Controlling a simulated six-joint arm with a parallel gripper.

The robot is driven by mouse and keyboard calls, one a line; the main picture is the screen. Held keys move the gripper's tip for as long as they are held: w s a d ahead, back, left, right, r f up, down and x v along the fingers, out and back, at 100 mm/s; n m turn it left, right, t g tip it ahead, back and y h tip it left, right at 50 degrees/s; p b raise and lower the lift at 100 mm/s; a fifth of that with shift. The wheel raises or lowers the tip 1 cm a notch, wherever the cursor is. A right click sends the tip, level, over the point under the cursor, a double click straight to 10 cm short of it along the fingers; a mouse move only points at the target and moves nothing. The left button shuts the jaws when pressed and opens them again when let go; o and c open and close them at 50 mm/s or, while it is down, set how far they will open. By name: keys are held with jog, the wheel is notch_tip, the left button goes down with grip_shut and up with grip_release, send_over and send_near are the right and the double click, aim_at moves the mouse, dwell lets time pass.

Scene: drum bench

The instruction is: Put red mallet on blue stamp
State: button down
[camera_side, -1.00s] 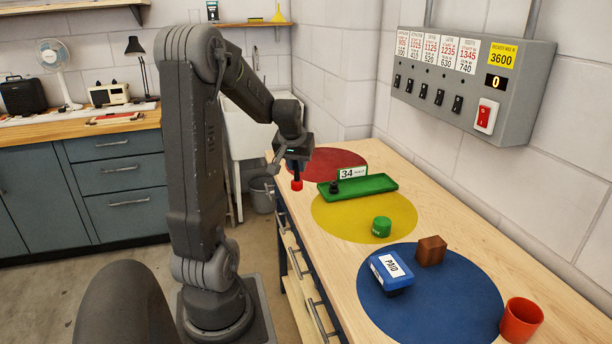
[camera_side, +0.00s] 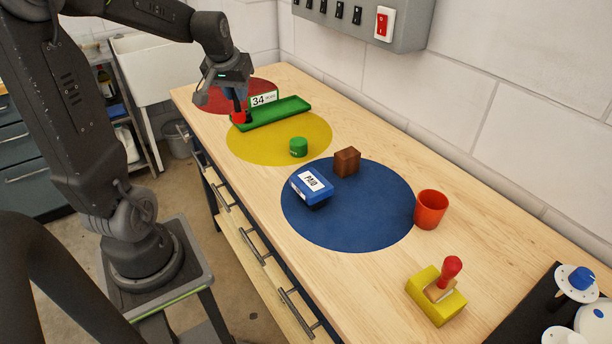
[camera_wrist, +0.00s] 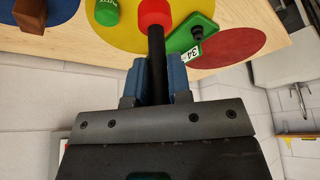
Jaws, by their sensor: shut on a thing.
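The red mallet has a red head (camera_side: 239,117) and a dark handle (camera_wrist: 157,62). My gripper (camera_side: 235,94) is shut on the handle, with the head hanging down. In the wrist view the two blue-grey fingers (camera_wrist: 160,72) close on the handle from both sides. In the side view the head appears by the left end of the green tray; I cannot tell its exact height. The blue stamp (camera_side: 312,186), with a white PAID label, lies on the blue disc (camera_side: 370,225), well away from the mallet. The stamp is not visible in the wrist view.
A brown block (camera_side: 346,162) stands close behind the stamp, and a green can (camera_side: 298,147) sits on the yellow disc (camera_side: 255,150). A green tray (camera_side: 285,110) with a 34 sign lies farther back.

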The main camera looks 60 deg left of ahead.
jog(key=w+d+r+m+h, duration=0.1)
jog(key=w+d+r+m, duration=0.15)
jog(key=d, duration=0.85)
send_over(312, 180)
notch_tip(312, 180, down, 7)
jog(key=shift+f+t, duration=0.3)
jog(key=shift+f, duration=1.5)
jog(key=shift+f, duration=0.2)
jog(key=c, duration=1.1)
grip_release()
jog(key=shift+o, duration=0.2)
